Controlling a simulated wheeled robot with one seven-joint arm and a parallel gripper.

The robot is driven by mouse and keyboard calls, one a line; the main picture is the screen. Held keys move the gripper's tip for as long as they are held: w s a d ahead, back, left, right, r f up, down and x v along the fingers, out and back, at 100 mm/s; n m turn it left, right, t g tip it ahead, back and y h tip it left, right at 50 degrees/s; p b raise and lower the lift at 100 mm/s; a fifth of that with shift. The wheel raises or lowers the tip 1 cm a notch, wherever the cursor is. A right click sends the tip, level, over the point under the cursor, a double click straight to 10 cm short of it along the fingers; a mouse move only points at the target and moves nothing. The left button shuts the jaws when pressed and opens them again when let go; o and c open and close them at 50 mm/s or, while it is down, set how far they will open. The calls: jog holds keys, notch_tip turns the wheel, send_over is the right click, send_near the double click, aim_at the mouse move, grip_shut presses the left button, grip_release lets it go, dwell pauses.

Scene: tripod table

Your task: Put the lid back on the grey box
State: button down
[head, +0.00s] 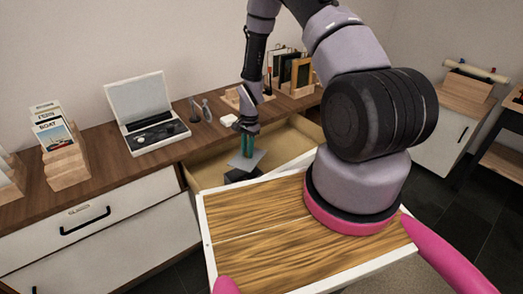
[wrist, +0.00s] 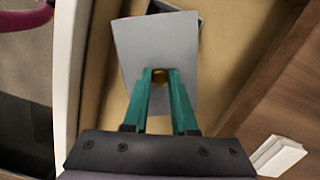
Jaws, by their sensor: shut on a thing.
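My gripper (head: 247,150) points down into an open drawer (head: 207,172) and is shut on the brass-coloured knob (wrist: 160,76) of a flat grey lid (wrist: 158,43). In the head view the lid (head: 246,160) hangs tilted between the green fingers. A dark grey box (head: 238,176) sits in the drawer just below the lid, partly hidden by it. In the wrist view only a dark edge of the box (wrist: 165,6) shows past the lid's far edge. The lid appears apart from the box and turned relative to it; the exact gap cannot be told.
The drawer's walls stand close around the gripper. On the wooden counter (head: 95,140) are an open white case (head: 145,128), a small white block (head: 229,120), dark-handled tools (head: 200,110), a card rack (head: 64,165) and wooden holders (head: 298,80). My arm crosses the right side.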

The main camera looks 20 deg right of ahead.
aim_at(243, 160)
jog(key=shift+s+a+r+n, duration=0.15)
jog(key=shift+s+a, duration=0.1)
jog(key=shift+a, duration=0.25)
jog(key=shift+s+a+f+n, duration=0.15)
jog(key=shift+s+a, duration=0.1)
jog(key=shift+a, duration=0.25)
jog(key=shift+a+f, duration=0.1)
jog(key=shift+f, duration=2.95)
jog(key=shift+f, duration=0.15)
jog(key=shift+c, duration=0.8)
grip_release()
jog(key=shift+r, duration=3.5)
